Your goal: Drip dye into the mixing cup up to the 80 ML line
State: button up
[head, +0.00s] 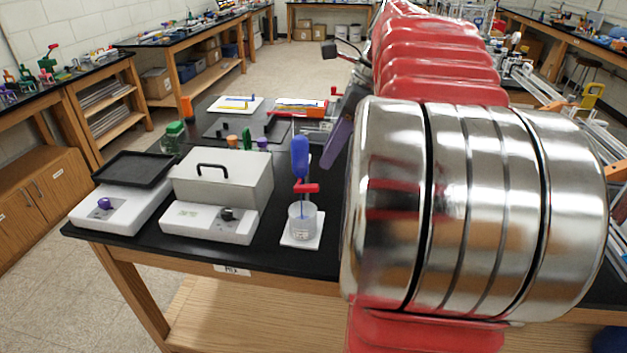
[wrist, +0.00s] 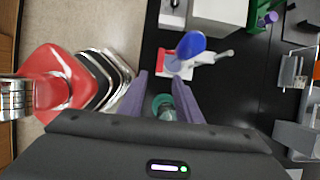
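The clear mixing cup (head: 303,222) stands upright on a white pad (head: 287,241) near the table's front edge. Above it is a blue bulb (head: 299,155) with a red crosspiece (head: 306,188) and a thin stem reaching down toward the cup. I cannot read the cup's marks or tell its liquid level. In the wrist view the blue bulb (wrist: 190,46) lies beyond my fingertips, up and to the right. My gripper (wrist: 160,76) is open, its two purple fingers apart and not touching the bulb. One purple finger (head: 338,140) shows right of the bulb in the head view.
A light grey box (head: 222,176) with a black handle and a white device with a dark knob (head: 209,222) stand left of the cup. Further left is a device with a black tray (head: 133,169). A green-capped jar (head: 173,138) stands behind. My arm hides the table's right side.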

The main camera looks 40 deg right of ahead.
aim_at(311, 186)
jog(key=x, duration=0.9)
jog(key=shift+w, duration=0.1)
jog(key=shift+c, duration=0.2)
